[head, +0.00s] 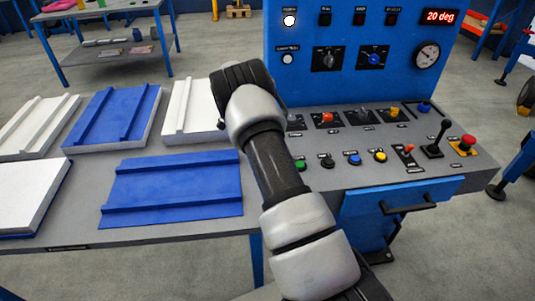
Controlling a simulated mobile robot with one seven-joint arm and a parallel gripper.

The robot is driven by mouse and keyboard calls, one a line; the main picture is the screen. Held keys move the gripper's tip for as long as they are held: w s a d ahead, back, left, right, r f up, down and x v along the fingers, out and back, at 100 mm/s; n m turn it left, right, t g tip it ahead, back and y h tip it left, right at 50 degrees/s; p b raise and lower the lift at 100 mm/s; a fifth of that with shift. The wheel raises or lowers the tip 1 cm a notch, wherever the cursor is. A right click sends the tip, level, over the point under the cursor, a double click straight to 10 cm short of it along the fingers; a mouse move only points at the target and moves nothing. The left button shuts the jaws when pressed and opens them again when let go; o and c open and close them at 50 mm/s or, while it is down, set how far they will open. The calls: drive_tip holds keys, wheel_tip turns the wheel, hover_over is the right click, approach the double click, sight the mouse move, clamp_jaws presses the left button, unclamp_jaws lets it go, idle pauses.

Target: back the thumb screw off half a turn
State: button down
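No part is clearly recognisable as the thumb screw in the head view. Small knobs and handles sit on the grey control panel (335,176), among them a blue one (425,106) at its back right and a yellow-orange one (394,111). I cannot tell whether any of these is the thumb screw. My arm rises from the bottom and ends in a dark part, my gripper (240,85), over the back of the bench left of the blue upright panel (340,85). Its fingers are hidden, so neither opening nor contact shows. My arm covers part of the panel's left side.
White and blue ribbed panels lie on the bench, including a blue one (172,190) at the front. The upright panel has a dial (427,57) and a "20 deg" display (440,16). A black lever (436,139) and red button (467,142) stand at right. A drawer handle (408,205) juts forward.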

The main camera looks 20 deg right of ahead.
idle(0.5)
drive_tip(key=c, duration=1.6)
unclamp_jaws()
drive_tip(key=shift+o, duration=0.2)
drive_tip(key=shift+r, duration=0.1)
drive_tip(key=p+v, duration=0.3)
drive_tip(key=v, duration=1.4)
drive_tip(key=shift+w, duration=0.4)
